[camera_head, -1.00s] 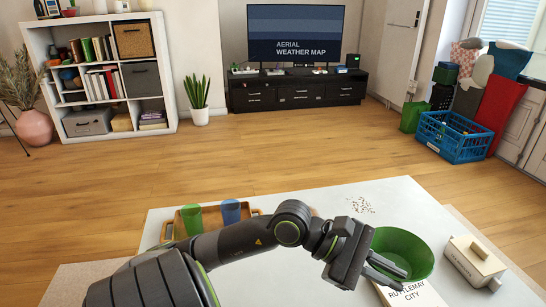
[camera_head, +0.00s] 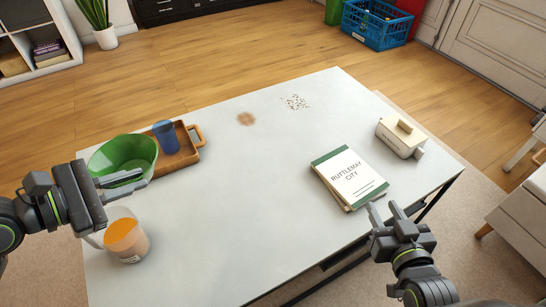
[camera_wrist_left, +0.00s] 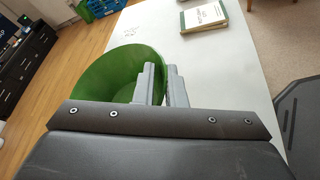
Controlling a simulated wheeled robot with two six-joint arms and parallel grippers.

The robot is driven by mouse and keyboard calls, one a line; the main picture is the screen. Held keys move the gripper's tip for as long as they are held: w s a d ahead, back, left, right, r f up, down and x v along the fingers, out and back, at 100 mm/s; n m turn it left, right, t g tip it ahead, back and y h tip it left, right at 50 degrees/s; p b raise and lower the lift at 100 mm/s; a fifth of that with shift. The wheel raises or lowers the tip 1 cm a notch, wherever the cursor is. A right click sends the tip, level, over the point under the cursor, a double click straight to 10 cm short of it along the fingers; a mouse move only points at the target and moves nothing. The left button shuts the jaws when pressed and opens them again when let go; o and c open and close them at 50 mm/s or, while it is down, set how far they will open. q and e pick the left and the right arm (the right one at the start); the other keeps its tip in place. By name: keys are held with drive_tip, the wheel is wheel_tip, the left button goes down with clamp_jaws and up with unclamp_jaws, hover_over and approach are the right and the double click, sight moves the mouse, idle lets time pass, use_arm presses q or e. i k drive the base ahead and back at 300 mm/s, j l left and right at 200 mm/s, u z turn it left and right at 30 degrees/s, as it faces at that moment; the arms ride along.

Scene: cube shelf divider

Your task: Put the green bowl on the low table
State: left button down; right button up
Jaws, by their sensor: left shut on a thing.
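The green bowl (camera_head: 122,150) is at the left end of the low table (camera_head: 240,200). It overlaps the wooden tray in the head view; I cannot tell whether it is held above or touching. My left gripper (camera_head: 120,181) is shut on the bowl's near rim. In the left wrist view the fingers (camera_wrist_left: 162,85) pinch the rim of the bowl (camera_wrist_left: 105,72), which stays open side up, slightly tilted. My right gripper (camera_head: 383,212) is open and empty by the table's near right edge, just below the books.
The wooden tray (camera_head: 190,155) holds a blue cup (camera_head: 166,137). A pitcher with orange contents (camera_head: 126,238) stands near the left gripper. Books (camera_head: 348,178), a butter dish (camera_head: 400,138), crumbs (camera_head: 295,102) and a brown stain (camera_head: 246,119) are on the table. The table's middle is clear.

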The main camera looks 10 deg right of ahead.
sight(265, 159)
drive_tip(key=i+l, duration=0.1)
drive_tip(key=l, duration=0.4)
drive_tip(key=i+l+u, duration=0.1)
drive_tip(key=l, duration=0.4)
drive_tip(key=i+l, duration=0.15)
drive_tip(key=l, duration=0.35)
drive_tip(key=i+l+u, duration=0.1)
drive_tip(key=l, duration=0.45)
drive_tip(key=i+l, duration=0.1)
drive_tip(key=l, duration=0.4)
